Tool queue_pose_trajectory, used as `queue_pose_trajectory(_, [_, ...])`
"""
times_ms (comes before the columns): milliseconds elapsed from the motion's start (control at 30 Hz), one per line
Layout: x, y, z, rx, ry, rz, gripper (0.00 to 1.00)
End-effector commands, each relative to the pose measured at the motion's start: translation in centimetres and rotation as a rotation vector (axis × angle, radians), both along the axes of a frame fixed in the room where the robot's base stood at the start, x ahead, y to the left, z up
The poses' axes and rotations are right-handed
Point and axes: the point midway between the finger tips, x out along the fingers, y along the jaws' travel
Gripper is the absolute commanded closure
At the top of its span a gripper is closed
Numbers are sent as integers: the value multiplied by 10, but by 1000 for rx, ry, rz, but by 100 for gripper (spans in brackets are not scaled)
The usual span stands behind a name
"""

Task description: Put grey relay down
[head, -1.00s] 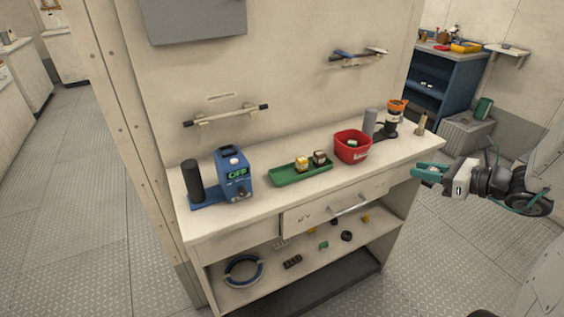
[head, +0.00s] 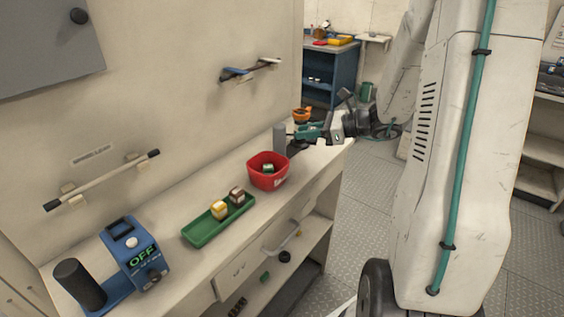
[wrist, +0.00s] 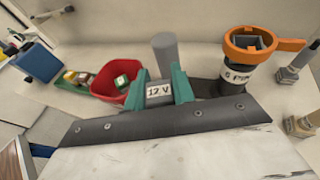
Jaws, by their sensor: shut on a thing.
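My gripper (head: 308,132) is over the right end of the worktop in the head view, its teal fingers shut. The wrist view shows the fingers (wrist: 158,88) on either side of a pale grey block marked "12 V" (wrist: 159,92), the grey relay. It is gripped between them. I cannot tell whether its underside touches the worktop. Just behind the relay stands a plain grey cylinder (wrist: 165,52), also in the head view (head: 279,137). In the head view the relay is hidden by the gripper.
A red bin (head: 268,180) holds a green-topped block. A green tray (head: 205,233) holds a yellow (head: 219,210) and a brown block (head: 237,195). A black cylinder with an orange ring top (wrist: 264,42) stands right of the gripper. A blue "OFF" device (head: 133,252) is far left.

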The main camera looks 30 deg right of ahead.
Motion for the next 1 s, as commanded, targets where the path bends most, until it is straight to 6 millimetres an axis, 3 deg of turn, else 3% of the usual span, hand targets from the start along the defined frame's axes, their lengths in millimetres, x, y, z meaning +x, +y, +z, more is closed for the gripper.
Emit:
queue_pose_trajectory(100, [1, 3, -25, 3, 5, 5, 97])
queue_pose_trajectory(367, [0, 2, -48, 2, 1, 4, 97])
queue_pose_trajectory(600, [0, 1, -81, 3, 3, 1, 97])
queue_pose_trajectory(967, [0, 0, -86, 1, 1, 0, 97])
queue_pose_trajectory(1000, [0, 0, -87, 1, 1, 0, 72])
